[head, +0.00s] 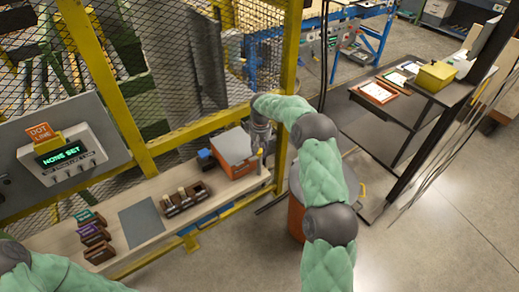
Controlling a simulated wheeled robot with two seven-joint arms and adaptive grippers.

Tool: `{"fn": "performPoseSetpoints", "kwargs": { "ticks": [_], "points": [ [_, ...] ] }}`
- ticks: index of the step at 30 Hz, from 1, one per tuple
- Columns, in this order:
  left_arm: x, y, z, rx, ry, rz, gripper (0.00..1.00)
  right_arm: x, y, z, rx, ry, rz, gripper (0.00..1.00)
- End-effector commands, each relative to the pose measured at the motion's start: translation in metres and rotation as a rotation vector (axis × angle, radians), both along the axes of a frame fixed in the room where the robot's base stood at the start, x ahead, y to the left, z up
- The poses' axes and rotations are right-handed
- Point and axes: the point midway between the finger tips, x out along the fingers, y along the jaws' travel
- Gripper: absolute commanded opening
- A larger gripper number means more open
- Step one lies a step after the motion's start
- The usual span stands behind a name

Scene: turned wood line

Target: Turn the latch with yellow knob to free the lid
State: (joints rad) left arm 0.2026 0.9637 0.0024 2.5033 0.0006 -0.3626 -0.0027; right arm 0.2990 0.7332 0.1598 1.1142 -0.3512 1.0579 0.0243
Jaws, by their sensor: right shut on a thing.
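An orange box (241,171) with a grey lid (234,146) stands at the right end of the wooden bench. The lid lies over the box top. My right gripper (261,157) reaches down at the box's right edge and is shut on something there. I take this to be the latch's yellow knob, but the knob is too small and covered by the fingers to make out. How far the latch is turned cannot be told. My left arm shows at the lower left; its gripper is out of view.
A blue item (206,158) sits left of the box. A dark tray of pieces (185,199), a grey mat (142,222) and small coloured racks (95,234) lie along the bench (148,190). A yellow-framed mesh fence (205,127) stands close behind.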

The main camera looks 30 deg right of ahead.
Motion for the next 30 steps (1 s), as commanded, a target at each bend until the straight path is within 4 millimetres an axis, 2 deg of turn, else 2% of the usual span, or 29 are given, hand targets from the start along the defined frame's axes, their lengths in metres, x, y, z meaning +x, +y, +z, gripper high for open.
{"fn": "performPoseSetpoints", "kwargs": {
  "ticks": [9, 23, 24, 25, 26, 30],
  "points": [
    [0.0, 0.0, 0.0003, 0.0, 0.0, 0.0, 0.4, -0.0014, 0.0012, -0.002, 0.003, 0.006, 0.091, 0.02],
    [0.0, 0.0, 0.0003, 0.0, 0.0, 0.0, 0.4, -0.0019, 0.0012, -0.0025, 0.002, 0.008, 0.102, 0.02],
    [0.0, 0.0, 0.0003, 0.0, 0.0, 0.0, 0.4, -0.0019, 0.0011, -0.0025, 0.002, 0.008, 0.102, 0.43],
    [0.0, 0.0, 0.0003, 0.0, 0.0, 0.0, 0.4, -0.0019, 0.0011, -0.0025, 0.002, 0.008, 0.102, 0.52],
    [0.0, 0.0, 0.0003, 0.0, 0.0, 0.0, 0.4, -0.0018, 0.0011, -0.0024, 0.002, 0.008, 0.102, 0.58],
    [-0.0001, 0.0, 0.0003, 0.0, 0.0, 0.0, 0.4, -0.0011, 0.0005, -0.0015, 0.002, 0.005, 0.101, 0.58]
  ]
}}
